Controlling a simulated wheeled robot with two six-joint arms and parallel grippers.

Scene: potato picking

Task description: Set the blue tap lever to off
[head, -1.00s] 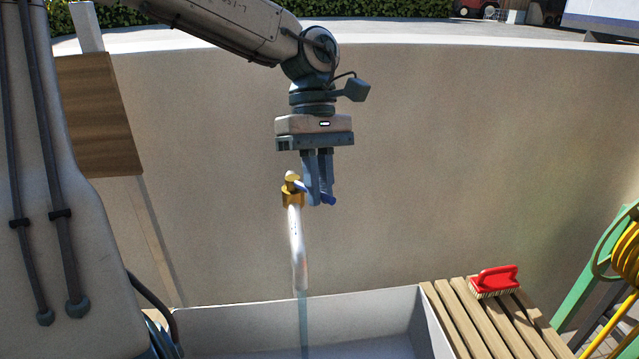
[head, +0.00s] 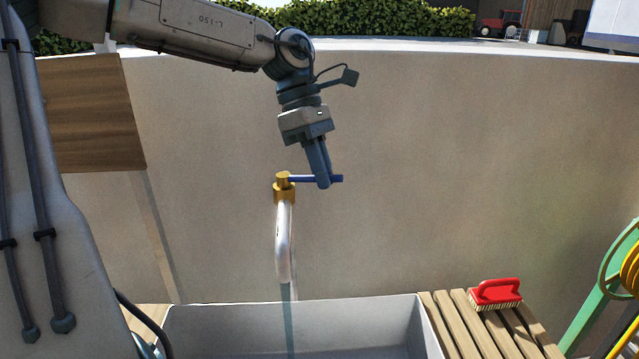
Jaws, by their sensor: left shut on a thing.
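The tap has a brass body (head: 284,190) and a pale spout that bends downward in front of the wall. Its blue lever (head: 303,179) sticks out from the brass top and points to the right, roughly level. My left gripper (head: 323,183) reaches down from above and is shut on the lever near its outer end. A bluish stream of water (head: 289,315) runs from the spout into the basin. My right gripper is not in view.
A pale basin (head: 385,309) stands under the tap. A slatted wooden bench (head: 466,325) to its right holds a red brush (head: 497,293). A green reel frame (head: 590,310) with yellow hose is at the far right. The wall right of the tap is bare.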

